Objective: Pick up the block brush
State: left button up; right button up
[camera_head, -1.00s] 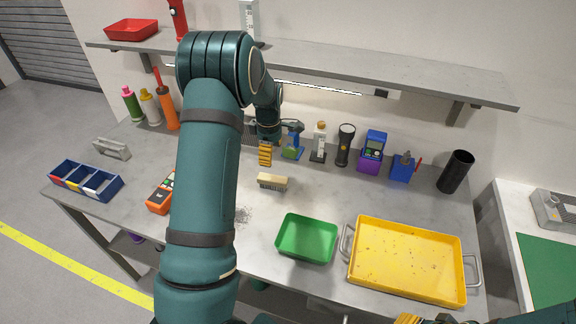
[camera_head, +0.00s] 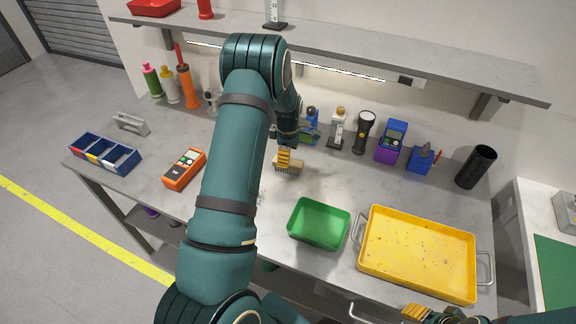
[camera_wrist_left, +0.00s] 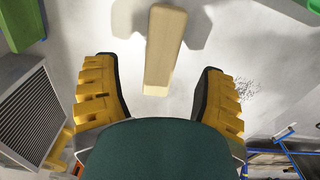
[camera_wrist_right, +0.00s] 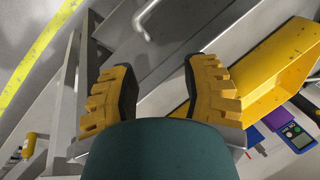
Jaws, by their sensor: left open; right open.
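The block brush (camera_head: 294,165) lies on the grey table near its middle, with a pale wooden block. In the left wrist view its block (camera_wrist_left: 164,48) lies lengthwise ahead of the fingers, in line with the gap between them. My left gripper (camera_head: 284,158) is above the brush and partly covers it in the head view. It is open and empty; its yellow fingers (camera_wrist_left: 158,95) also show in the left wrist view. My right gripper (camera_head: 416,313) is at the table's front right, open and empty, and its fingers (camera_wrist_right: 160,85) show in its wrist view.
A green tray (camera_head: 319,239) and a yellow tray with handles (camera_head: 418,298) stand at the front right. An orange meter (camera_head: 184,169) and a blue bin (camera_head: 128,163) are at left. Bottles, a flashlight (camera_head: 362,133) and devices line the back, below a shelf (camera_head: 340,52).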

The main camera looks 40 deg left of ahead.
pick_arm(q)
notch_tip(320, 180, down, 4)
jog(key=shift+r, duration=0.1)
grip_shut()
dwell(0.4)
notch_tip(320, 180, up, 10)
jog(key=shift+r, duration=0.1)
dwell(0.3)
